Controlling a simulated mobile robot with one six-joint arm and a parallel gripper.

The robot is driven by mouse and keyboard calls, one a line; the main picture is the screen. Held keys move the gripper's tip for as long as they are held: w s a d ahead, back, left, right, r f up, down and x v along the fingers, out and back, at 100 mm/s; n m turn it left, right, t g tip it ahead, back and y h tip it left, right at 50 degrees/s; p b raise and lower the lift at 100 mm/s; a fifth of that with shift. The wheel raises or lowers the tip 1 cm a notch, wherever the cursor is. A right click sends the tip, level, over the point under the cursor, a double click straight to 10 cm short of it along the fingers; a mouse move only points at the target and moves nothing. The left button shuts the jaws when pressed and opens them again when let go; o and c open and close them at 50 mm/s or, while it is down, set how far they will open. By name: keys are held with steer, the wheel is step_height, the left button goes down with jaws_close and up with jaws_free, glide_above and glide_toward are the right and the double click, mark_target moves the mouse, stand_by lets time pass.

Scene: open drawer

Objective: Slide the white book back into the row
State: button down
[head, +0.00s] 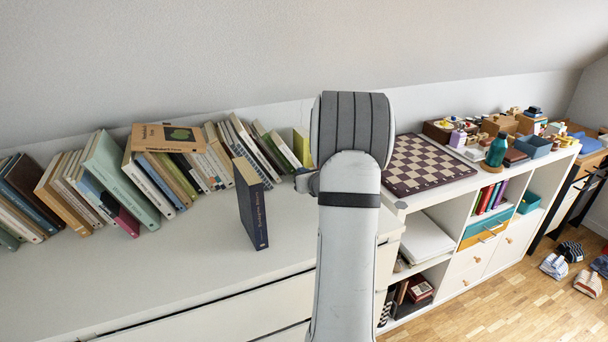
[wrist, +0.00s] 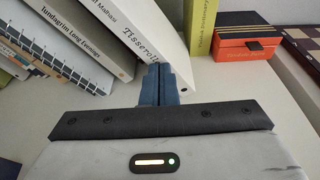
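In the wrist view a thick white book (wrist: 141,33) with "Tisserolt" lettering leans at the right end of a group of leaning books. My gripper (wrist: 158,72) is at the lower end of its spine. The two blue fingers are together with nothing visible between them, and the tips appear to be at or against the book. Whether they touch it is hard to tell. In the head view my arm hides the gripper and I cannot pick out this book with certainty. The row of books (head: 120,172) leans along the back wall on the white cabinet top.
A dark blue book (head: 252,205) stands alone in front of the row. A tan book (head: 166,137) lies across the row's top. A yellow-green book (wrist: 201,25) and orange-black box (wrist: 246,42) stand right of the white book. A chessboard (head: 425,163) lies further right.

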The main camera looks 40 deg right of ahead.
steer(key=shift+r+b+x, duration=0.2)
steer(key=shift+x, duration=0.65)
steer(key=shift+r+b+x, duration=0.2)
steer(key=shift+x, duration=0.65)
steer(key=shift+f+b+v, duration=0.25)
steer(key=shift+b+v, duration=0.2)
steer(key=shift+v, duration=0.65)
steer(key=shift+f+b+v, duration=0.3)
steer(key=shift+b+v, duration=0.1)
steer(key=shift+v, duration=0.75)
steer(key=shift+f+b+v, duration=0.25)
steer(key=shift+b+v, duration=0.2)
steer(key=shift+v, duration=0.65)
steer(key=shift+s, duration=0.2)
steer(key=shift+a, duration=0.1)
